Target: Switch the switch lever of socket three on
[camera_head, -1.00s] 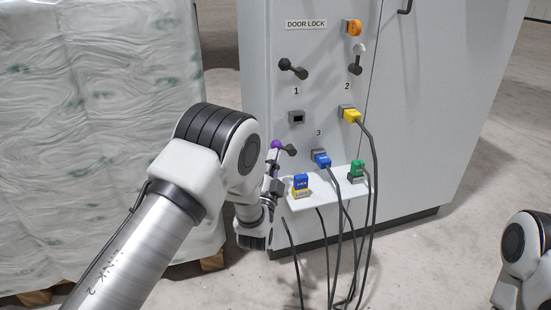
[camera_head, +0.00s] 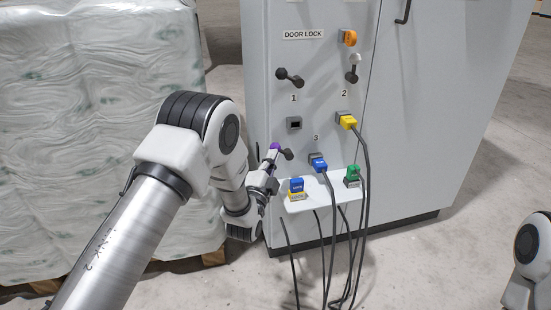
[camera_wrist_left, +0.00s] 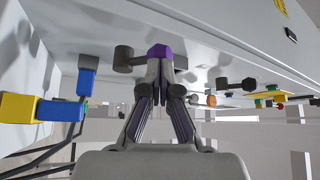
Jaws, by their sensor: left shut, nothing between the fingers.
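The lever of socket three sits on the grey cabinet left of the label 3, with a dark hub (camera_head: 288,154) and a purple knob (camera_head: 275,147) at its left end. A blue plug (camera_head: 318,163) is in socket three. My left gripper (camera_head: 271,158) is shut, its tips just below the purple knob. In the left wrist view the shut fingers (camera_wrist_left: 161,72) point at the purple knob (camera_wrist_left: 160,50), with the dark hub (camera_wrist_left: 123,58) to its left. Whether the tips touch the knob I cannot tell. My right gripper is out of view.
A small shelf (camera_head: 325,203) with blue, yellow and green pieces juts out below the sockets. Cables hang in front of it. Levers one (camera_head: 290,77) and two (camera_head: 353,70) are above. A wrapped pallet load (camera_head: 80,100) stands left.

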